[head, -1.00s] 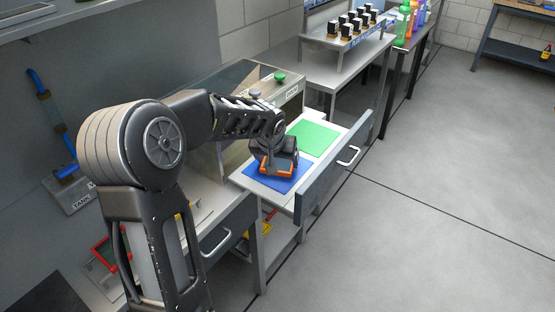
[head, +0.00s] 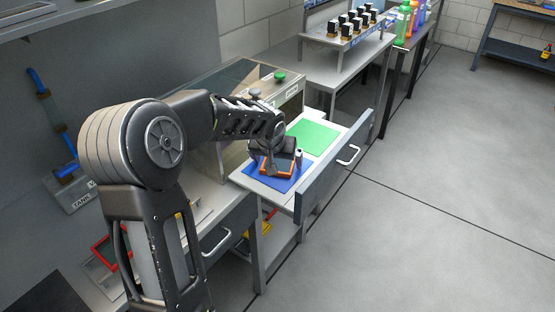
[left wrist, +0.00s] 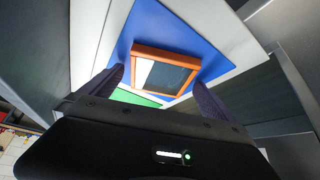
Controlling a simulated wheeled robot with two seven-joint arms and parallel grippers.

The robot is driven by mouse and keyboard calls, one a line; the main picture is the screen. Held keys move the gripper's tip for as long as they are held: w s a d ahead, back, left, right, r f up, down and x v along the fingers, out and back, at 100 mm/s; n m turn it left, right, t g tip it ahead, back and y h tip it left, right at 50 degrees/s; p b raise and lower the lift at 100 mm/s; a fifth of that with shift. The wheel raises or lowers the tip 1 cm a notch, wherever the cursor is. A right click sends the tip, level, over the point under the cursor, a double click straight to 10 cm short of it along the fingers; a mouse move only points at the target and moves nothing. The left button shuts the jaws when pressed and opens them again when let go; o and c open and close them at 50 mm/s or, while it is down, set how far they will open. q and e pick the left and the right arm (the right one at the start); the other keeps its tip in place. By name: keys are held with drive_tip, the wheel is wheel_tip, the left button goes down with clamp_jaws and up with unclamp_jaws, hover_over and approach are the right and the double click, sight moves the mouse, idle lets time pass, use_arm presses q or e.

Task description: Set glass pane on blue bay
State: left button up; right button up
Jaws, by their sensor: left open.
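The glass pane (left wrist: 176,77), dark with an orange frame, lies over the blue bay (left wrist: 185,28) in the left wrist view. It appears to rest flat there, turned a little against the bay's edges. In the head view the orange frame of the pane (head: 279,171) shows low under my left gripper (head: 283,163), above the blue bay (head: 288,187). My left gripper (left wrist: 158,78) is open, with its two fingers apart on either side of the pane. The wrist hides part of the pane in the head view. My right gripper is not in view.
A green bay (head: 315,137) lies beside the blue one in the pulled-out drawer (head: 340,162). A box with a green knob (head: 280,77) stands behind. A rack of black-capped vials (head: 350,22) and coloured bottles (head: 405,22) stand farther back.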

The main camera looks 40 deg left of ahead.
use_arm(q)
drive_tip(key=b+v, duration=0.1)
drive_tip(key=v, duration=1.1)
